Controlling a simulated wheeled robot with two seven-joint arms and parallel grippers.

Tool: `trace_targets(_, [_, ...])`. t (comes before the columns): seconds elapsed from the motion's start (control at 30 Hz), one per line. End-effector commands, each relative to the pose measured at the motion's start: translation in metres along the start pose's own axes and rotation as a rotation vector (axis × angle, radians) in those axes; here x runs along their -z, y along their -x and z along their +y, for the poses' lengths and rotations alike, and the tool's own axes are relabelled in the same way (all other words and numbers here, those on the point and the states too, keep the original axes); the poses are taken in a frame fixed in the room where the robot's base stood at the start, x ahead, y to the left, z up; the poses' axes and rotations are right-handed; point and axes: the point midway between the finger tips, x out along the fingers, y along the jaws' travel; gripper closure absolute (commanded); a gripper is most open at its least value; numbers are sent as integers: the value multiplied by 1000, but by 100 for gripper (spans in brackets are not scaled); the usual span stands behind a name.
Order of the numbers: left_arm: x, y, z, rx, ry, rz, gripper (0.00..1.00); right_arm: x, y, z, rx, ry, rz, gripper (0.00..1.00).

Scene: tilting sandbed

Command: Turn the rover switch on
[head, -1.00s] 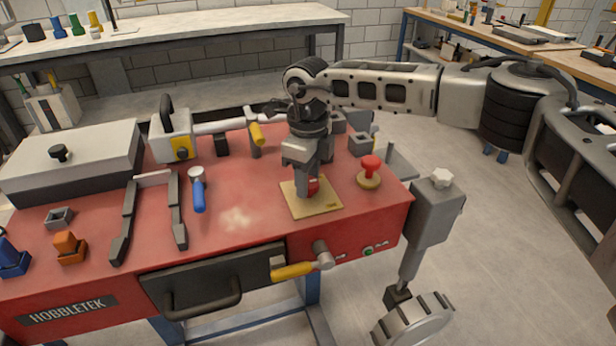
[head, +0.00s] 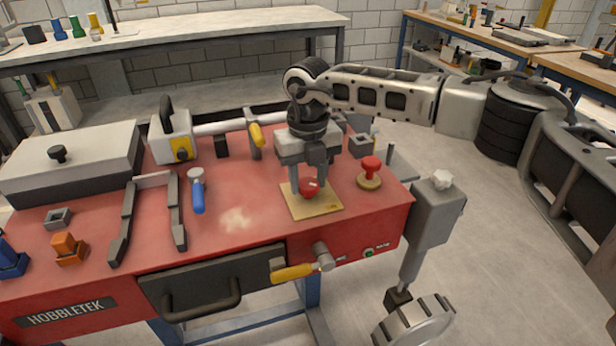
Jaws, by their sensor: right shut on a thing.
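The rover switch looks to be the red knob (head: 309,188) on a tan square plate (head: 318,208) on the red bench top. A pale mark shows on the knob's face. My right gripper (head: 309,187) reaches down from above with its fingers on either side of the knob and is shut on it. The fingers hide part of the knob's sides. My left gripper is not in view.
A red mushroom button (head: 370,172) stands close to the right of the plate.

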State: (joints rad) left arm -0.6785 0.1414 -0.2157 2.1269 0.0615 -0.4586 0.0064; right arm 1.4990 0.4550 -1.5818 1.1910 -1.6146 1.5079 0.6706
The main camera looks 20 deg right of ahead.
Motion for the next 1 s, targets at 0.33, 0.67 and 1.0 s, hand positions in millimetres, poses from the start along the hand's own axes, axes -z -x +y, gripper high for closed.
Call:
trace_targets(0.33, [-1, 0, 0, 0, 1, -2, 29, -1, 2, 0, -1, -51, -4, 83])
trace_targets(0.67, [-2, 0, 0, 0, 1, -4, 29, -1, 2, 0, -1, -52, -4, 55])
trace_targets(1.0, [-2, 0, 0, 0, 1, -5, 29, 0, 1, 0, 0, -49, -2, 39])
